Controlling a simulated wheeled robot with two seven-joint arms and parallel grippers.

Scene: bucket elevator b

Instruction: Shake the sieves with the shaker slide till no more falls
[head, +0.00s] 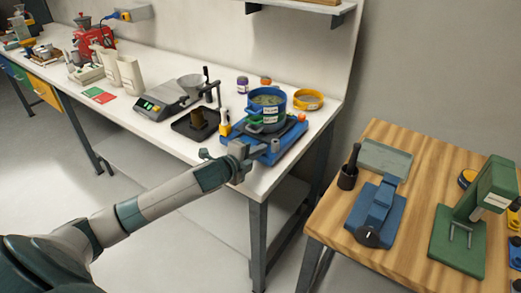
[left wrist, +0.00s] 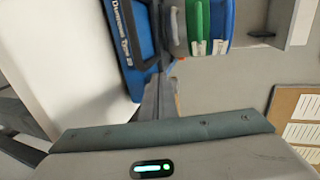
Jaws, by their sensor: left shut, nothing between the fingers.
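The sieve stack (head: 267,104), blue with a green part showing, stands on the blue shaker (head: 289,138) at the right end of the white bench. Dark grains show inside its open top. In the left wrist view the green and blue sieve rims (left wrist: 197,25) with white labels are at the top, beside the lettered blue shaker base (left wrist: 133,60). My left gripper (head: 260,151) is shut and empty at the shaker's front edge, below the sieves. Its fingers (left wrist: 157,95) point towards the shaker; whether they touch it is unclear. The shaker slide cannot be made out clearly. My right gripper is not in view.
A yellow sieve ring (head: 308,99) lies behind the shaker. A scale (head: 163,100) and a black tray (head: 194,126) stand to its left. A separate wooden table (head: 335,222) with a blue device (head: 377,212) and a green press (head: 470,225) is at right.

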